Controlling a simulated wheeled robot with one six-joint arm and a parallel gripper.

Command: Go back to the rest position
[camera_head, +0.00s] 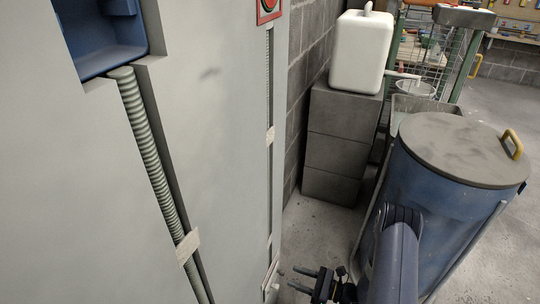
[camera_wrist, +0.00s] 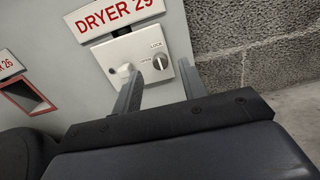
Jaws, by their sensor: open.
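My gripper (camera_head: 298,279) is low in the head view, right of the grey cabinet (camera_head: 225,130), with its two dark fingers pointing left. In the wrist view the two fingers (camera_wrist: 160,78) stand apart with nothing between them. A sign (camera_wrist: 112,16) reading DRYER and a number sits above the plate.
A blue drum (camera_head: 440,200) with a grey lid stands close on the right, behind my arm. A white canister (camera_head: 360,50) sits on grey blocks (camera_head: 340,145) at the back. A ribbed conduit (camera_head: 150,155) runs down the cabinet face. Some floor shows between cabinet and drum.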

